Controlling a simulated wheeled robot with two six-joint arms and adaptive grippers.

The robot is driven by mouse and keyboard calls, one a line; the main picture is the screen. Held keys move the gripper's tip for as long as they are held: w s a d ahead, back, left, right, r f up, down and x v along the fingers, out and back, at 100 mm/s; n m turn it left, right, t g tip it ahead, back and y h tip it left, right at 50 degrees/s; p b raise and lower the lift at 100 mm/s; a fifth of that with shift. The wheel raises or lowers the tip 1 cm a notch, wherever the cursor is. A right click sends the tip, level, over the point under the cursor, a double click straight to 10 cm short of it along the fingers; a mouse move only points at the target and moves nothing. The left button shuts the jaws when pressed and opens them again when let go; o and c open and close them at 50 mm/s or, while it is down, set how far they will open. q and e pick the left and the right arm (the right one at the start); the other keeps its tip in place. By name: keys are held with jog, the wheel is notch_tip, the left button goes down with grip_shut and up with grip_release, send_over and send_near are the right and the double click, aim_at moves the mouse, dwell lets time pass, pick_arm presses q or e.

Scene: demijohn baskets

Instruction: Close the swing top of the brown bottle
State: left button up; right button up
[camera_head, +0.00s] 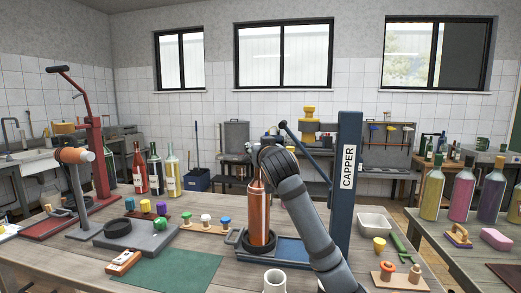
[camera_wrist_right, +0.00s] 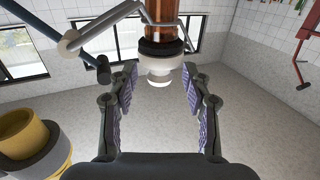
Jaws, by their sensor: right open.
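The brown bottle (camera_head: 259,215) stands upright at the middle of the table, in a dark ring at the blue capper. In the right wrist view, which looks upside down, its brown neck (camera_wrist_right: 160,10) ends in a dark band and a white stopper-like piece (camera_wrist_right: 160,74). A bent grey wire (camera_wrist_right: 108,22) runs beside the neck; I cannot tell whether it is latched. My right gripper (camera_wrist_right: 159,82) is open and empty, its fingers on either side of the white piece, apart from it. In the head view my right wrist (camera_head: 275,158) hides the bottle's top. My left gripper is not in view.
The blue capper column (camera_head: 347,185) stands close to the right of my right arm, its lever (camera_head: 305,150) reaching over towards the bottle. A white cup (camera_head: 275,282) stands in front. A green mat (camera_head: 170,272) and coloured stoppers lie left. A white tray (camera_head: 375,225) lies right.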

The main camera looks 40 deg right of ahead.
jog(key=v, duration=1.2)
jog(key=shift+w, duration=0.1)
jog(key=shift+f, duration=0.1)
